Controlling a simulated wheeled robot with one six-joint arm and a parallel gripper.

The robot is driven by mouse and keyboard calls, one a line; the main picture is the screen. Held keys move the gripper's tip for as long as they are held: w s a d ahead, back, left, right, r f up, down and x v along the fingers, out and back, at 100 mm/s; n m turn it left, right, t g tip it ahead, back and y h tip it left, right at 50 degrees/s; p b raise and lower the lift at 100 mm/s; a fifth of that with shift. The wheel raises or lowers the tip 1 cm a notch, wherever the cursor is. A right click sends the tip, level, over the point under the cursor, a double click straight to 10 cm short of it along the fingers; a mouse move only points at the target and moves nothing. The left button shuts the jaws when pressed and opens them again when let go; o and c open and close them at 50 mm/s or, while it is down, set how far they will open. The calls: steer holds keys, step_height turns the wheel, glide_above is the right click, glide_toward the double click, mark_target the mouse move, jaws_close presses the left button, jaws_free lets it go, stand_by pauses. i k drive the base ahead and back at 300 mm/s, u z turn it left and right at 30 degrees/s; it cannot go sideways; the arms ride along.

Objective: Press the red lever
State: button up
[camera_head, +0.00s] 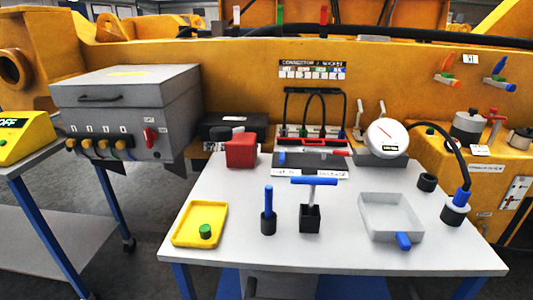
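Several red parts could be the red lever, and I cannot tell which. A red upright handle (323,15) stands at the top edge, in a row with a green handle (280,21) and a white handle (236,15). An orange-red lever (448,64) tilts up on the yellow wall at the right, beside a blue lever (499,67). A red switch handle (150,137) sits on the front of the grey box. A red valve handle (494,117) is at the far right. My gripper is not in view.
The white table (340,256) holds a yellow tray (185,237) with a green cylinder (205,231), a red cube (241,150), a blue T-handle (314,182), a grey tray (375,232) and a dial gauge (387,138). A grey box (120,90) stands left. Floor shows at left.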

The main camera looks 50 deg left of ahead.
mark_target(345, 153)
steer(key=u, duration=1.65)
steer(key=i, duration=0.5)
steer(key=k, duration=0.5)
steer(key=z, duration=0.65)
steer(key=i, duration=0.35)
steer(key=u, duration=0.65)
